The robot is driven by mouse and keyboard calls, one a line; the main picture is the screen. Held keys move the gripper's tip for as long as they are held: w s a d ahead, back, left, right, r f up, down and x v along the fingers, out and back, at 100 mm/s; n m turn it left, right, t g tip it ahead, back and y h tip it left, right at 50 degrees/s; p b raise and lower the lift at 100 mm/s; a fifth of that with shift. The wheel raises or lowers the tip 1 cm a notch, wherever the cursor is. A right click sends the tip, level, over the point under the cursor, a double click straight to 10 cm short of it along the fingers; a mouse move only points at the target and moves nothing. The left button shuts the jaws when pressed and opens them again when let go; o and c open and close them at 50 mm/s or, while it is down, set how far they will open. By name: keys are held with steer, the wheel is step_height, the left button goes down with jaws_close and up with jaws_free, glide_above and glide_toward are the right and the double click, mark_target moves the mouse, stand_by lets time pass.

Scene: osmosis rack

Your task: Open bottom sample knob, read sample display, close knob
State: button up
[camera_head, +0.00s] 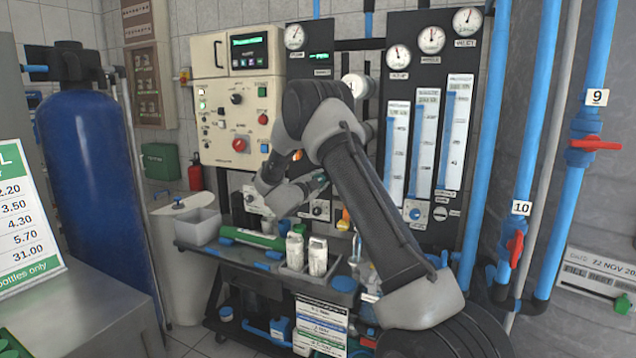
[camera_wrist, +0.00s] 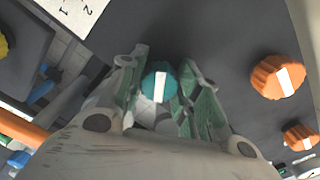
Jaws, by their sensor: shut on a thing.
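A teal knob (camera_wrist: 159,82) with a white stripe sits on the dark panel in the wrist view. My gripper (camera_wrist: 162,88) has its green-padded fingers closed around the sides of this knob. In the head view my gripper (camera_head: 319,180) reaches the panel behind my arm, and its fingertips and the knob are mostly hidden. A small green-lit display (camera_head: 320,56) is on the upper black panel, too small to read. A screen (camera_head: 249,48) with green text is on the cream control box; its text is also too small to read.
Two orange knobs (camera_wrist: 278,78) with white stripes are right of my fingers in the wrist view. White bottles (camera_head: 318,256) stand on the bench below my gripper. Tall flow meters (camera_head: 425,140) and gauges (camera_head: 431,40) are right of my arm.

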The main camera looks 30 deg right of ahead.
steer(key=m, duration=0.4)
steer(key=shift+m, duration=1.9)
steer(key=o, duration=1)
steer(key=shift+o, duration=0.2)
steer(key=shift+a, duration=0.1)
steer(key=v, duration=1.2)
